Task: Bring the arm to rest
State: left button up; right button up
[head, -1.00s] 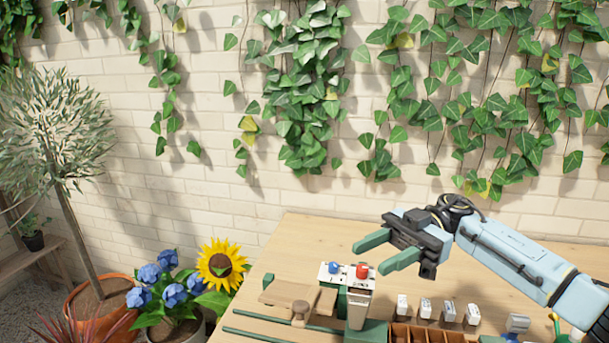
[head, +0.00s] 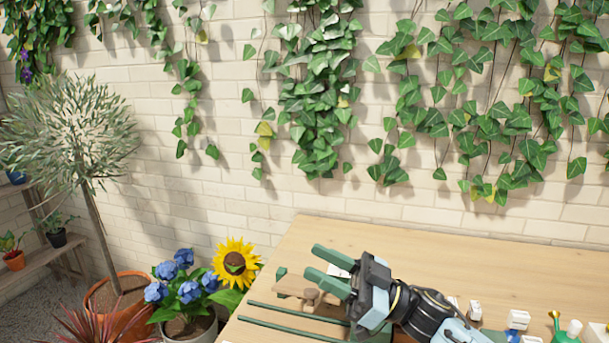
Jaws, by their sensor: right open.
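My right gripper (head: 312,261) is above the left part of the wooden table (head: 400,246), its arm coming in from the lower right. My left gripper is not in view.
A wooden piece with a knob (head: 311,297) and green rails (head: 290,321) lie beneath the gripper. Small white blocks (head: 474,310) stand right of the wrist. A sunflower (head: 235,262) and blue flowers (head: 189,291) stand left of the table. The table's back strip is clear.

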jog(key=s+d+f+m+t+h, duration=0.3)
jog(key=d+f+m+t+h, duration=0.25)
jog(key=f+m+h, duration=0.35)
jog(key=s+d+f+m+t+h, duration=0.35)
jog(key=d+f+m+h, duration=0.3)
jog(key=f+h, duration=0.35)
jog(key=s+d+f+g+h, duration=0.1)
jog(key=s+d+f+g, duration=0.15)
jog(key=s, duration=0.45)
jog(key=s+d+f+g+h, duration=0.1)
jog(key=s+d+f+g, duration=0.2)
jog(key=s, duration=0.5)
jog(key=s+d+f+g+h, duration=0.1)
jog(key=s+f+g, duration=0.25)
jog(key=s, duration=0.35)
notch_tip(320, 180, down, 24)
jog(key=s+d+g, duration=0.1)
jog(key=g, duration=0.1)
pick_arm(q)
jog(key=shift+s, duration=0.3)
pick_arm(e)
jog(key=s+d+f, duration=0.2)
jog(key=s+f, duration=0.5)
jog(key=s, duration=0.1)
jog(key=s+d+f+g, duration=0.1)
jog(key=s+d+f, duration=0.1)
jog(key=s+f, duration=0.6)
jog(key=shift+s+d+n+h, duration=0.25)
jog(key=shift+s+n+h, duration=0.05)
jog(key=shift+n+h, duration=0.15)
